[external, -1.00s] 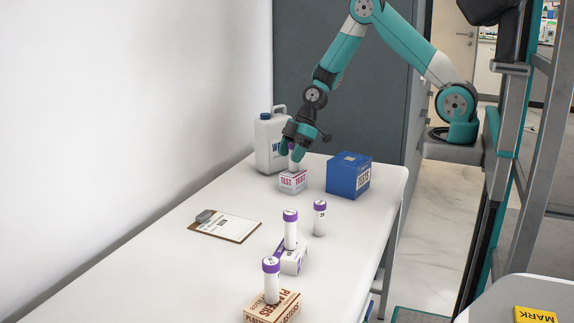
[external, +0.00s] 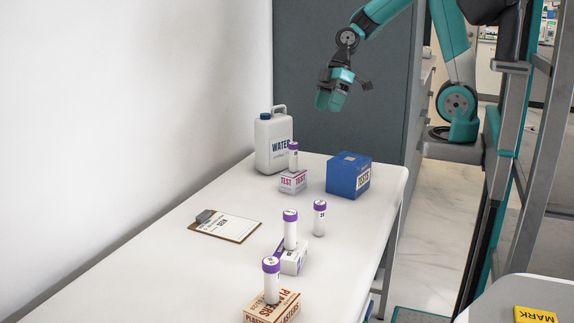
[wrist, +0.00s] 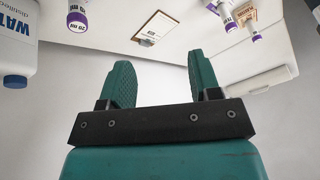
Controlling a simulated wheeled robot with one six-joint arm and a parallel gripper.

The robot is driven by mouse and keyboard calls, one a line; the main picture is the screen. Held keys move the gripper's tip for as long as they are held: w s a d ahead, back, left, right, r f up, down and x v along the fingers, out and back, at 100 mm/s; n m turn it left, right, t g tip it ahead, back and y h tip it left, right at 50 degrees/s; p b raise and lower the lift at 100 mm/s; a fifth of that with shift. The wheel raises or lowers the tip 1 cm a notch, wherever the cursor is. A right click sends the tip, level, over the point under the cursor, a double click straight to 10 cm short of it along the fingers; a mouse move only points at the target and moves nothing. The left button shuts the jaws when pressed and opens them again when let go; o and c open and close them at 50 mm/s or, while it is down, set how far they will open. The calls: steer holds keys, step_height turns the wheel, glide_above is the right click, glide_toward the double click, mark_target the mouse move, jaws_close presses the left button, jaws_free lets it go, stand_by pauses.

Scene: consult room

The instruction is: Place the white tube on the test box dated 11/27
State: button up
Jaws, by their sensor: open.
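A white tube with a purple cap (external: 293,157) stands upright on the small white box with red TEST lettering (external: 292,182). A similar tube (external: 319,220) stands on the table. Another tube (external: 290,232) stands on a white and purple box (external: 293,259), and another (external: 271,284) on the plasters box (external: 281,303). No box date is readable. My gripper (external: 330,104) is open and empty, above and right of the TEST box, apart from everything. In the wrist view its fingers (wrist: 161,68) are spread with nothing between; a tube (wrist: 77,16) shows at upper left.
A water jug (external: 273,146) stands behind the TEST box. A blue TESTS box (external: 348,175) is to its right. A clipboard (external: 224,226) lies on the left of the table. The table (external: 160,270) is clear at front left.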

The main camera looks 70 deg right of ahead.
steer(key=s+a+r+m, duration=0.1)
steer(key=s+a+r, duration=0.1)
steer(key=s, duration=0.6)
steer(key=s+a+r+m+g, duration=0.1)
steer(key=s+a+r+m, duration=0.1)
steer(key=s, duration=0.6)
steer(key=shift+s+a+g+h, duration=0.2)
steer(key=shift+s+g+h, duration=0.1)
steer(key=shift+h, duration=0.1)
